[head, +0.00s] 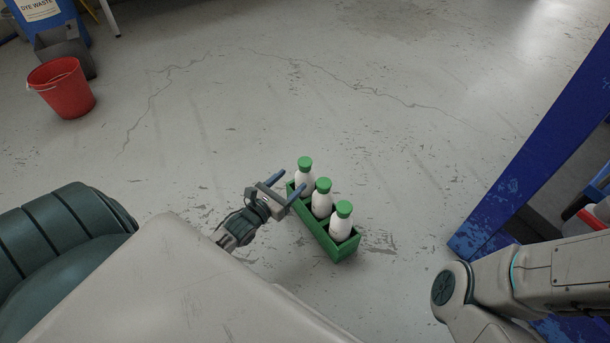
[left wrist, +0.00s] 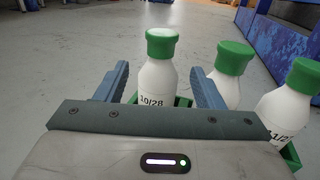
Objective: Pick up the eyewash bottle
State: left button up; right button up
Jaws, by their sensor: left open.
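Three white eyewash bottles with green caps stand upright in a row in a green holder (head: 334,246) on the floor. The far bottle (head: 304,178) is at the back end, the middle bottle (head: 321,202) is in the centre, and the near bottle (head: 341,222) is at the front end. My left gripper (head: 291,184) is open beside the far end of the holder. In the left wrist view, a bottle labelled 10/28 (left wrist: 157,86) shows between the open fingers (left wrist: 160,85). No finger contact with it can be made out. My right gripper is out of view.
A red bucket (head: 62,88) and a blue dye waste bin (head: 45,20) stand at the upper left. A blue post (head: 535,150) rises on the right beside a shelf. The grey floor beyond the holder is clear.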

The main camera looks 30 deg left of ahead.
aim_at(300, 172)
pick_arm(q)
jog(key=w+b, duration=0.1)
jog(key=w, duration=0.1)
jog(key=w+b, duration=0.1)
jog(key=shift+w+d+f+b, duration=0.2)
jog(key=shift+w+f+b, duration=0.05)
jog(key=shift+b, duration=0.1)
jog(key=shift+w+r+b, duration=0.25)
jog(key=shift+w+b, duration=0.05)
jog(key=shift+w, duration=0.2)
jog(key=shift+w+f+b, duration=0.15)
jog(key=shift+w+b, duration=0.35)
jog(key=shift+w+d, duration=0.1)
jog(key=shift+w, duration=0.3)
jog(key=shift+w+d+r+p, duration=0.1)
jog(key=shift+w+r+p, duration=0.1)
jog(key=shift+w+p, duration=0.8)
jog(key=shift+w+f, duration=0.2)
jog(key=shift+w, duration=0.4)
jog(key=shift+r, duration=0.1)
grip_shut()
